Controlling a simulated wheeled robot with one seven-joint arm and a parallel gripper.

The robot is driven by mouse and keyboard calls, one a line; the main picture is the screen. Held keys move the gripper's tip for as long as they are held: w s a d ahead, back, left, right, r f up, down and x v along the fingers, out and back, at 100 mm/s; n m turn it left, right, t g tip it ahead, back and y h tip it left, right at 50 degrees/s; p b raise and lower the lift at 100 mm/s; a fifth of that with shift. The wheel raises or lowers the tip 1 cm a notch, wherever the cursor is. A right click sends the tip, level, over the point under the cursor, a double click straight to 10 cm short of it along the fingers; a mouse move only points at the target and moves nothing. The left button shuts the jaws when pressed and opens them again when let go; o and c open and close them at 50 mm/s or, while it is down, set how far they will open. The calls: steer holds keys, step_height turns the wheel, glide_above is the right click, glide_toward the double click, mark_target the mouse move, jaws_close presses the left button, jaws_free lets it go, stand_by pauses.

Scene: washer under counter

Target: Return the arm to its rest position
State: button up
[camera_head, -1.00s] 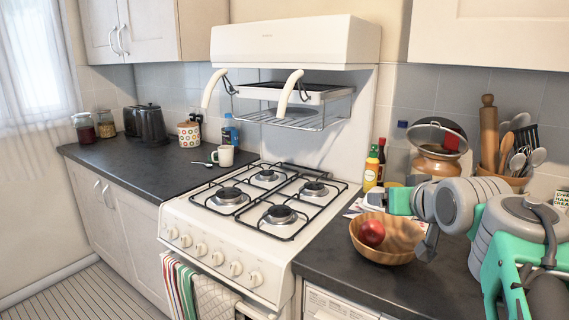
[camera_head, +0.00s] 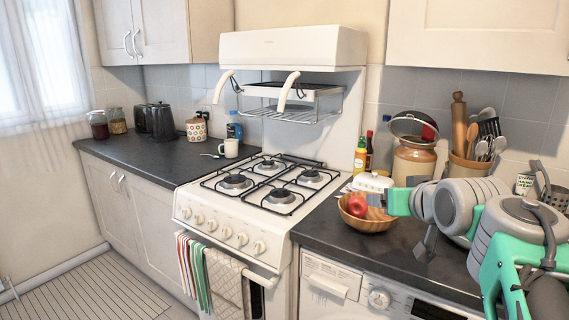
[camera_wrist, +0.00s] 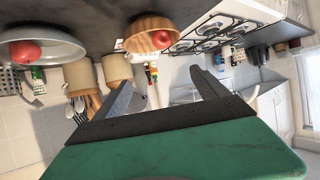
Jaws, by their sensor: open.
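My arm extends in from the right of the head view, folded above the dark right-hand counter. My gripper (camera_head: 402,222) is open and empty, with its grey fingers close to the wooden bowl (camera_head: 368,222) in the picture. In the wrist view, which is upside down, both fingers of my gripper (camera_wrist: 160,80) stand apart with nothing between them. The wooden bowl (camera_wrist: 148,24) holds a red apple (camera_wrist: 161,40) there, beyond the fingertips. Contact between gripper and bowl cannot be seen.
A white stove (camera_head: 228,228) stands left of the counter (camera_head: 330,232), with a washer (camera_head: 345,290) under it. A crock (camera_head: 413,160) and a utensil pot (camera_head: 468,170) stand behind my arm.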

steer(key=s+a+f+g+p, duration=0.4)
steer(key=s+f+p, duration=0.2)
steer(key=s+f, duration=0.2)
steer(key=s+a+f+g+p, duration=0.4)
steer(key=s+f+p, duration=0.3)
steer(key=s, duration=0.4)
steer(key=shift+s+a+f+g, duration=0.2)
steer(key=shift+f+g, duration=0.2)
steer(key=shift+g, duration=0.4)
